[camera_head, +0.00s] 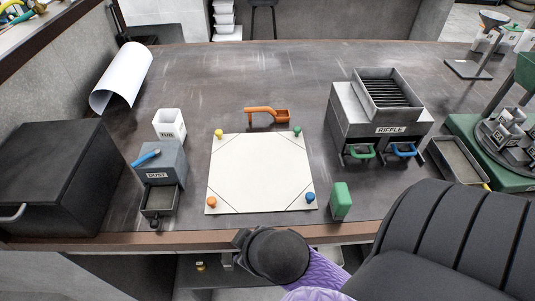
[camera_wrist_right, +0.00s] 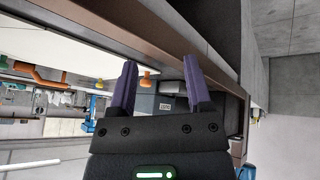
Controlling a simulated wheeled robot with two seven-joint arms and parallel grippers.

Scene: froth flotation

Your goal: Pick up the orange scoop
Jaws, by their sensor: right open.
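The orange scoop (camera_head: 268,113) lies on the dark bench top just behind the white square sheet (camera_head: 262,172), its handle to the left and its bowl to the right. In the right wrist view an orange shape (camera_wrist_right: 48,78) at the left edge looks like the scoop, small and partly unclear. My right gripper (camera_wrist_right: 159,62) is open, with its two purple fingers apart and nothing between them. It is near the bench's front edge, well away from the scoop. In the head view my right arm shows at the bottom. My left gripper is not seen.
Coloured knobs sit at the sheet's corners. Left are the DUST box (camera_head: 164,163), the TUB (camera_head: 169,124), a black case (camera_head: 60,179) and a paper roll (camera_head: 121,77). Right are a green block (camera_head: 341,201) and the RIFFLE box (camera_head: 379,127). Bench behind the scoop is clear.

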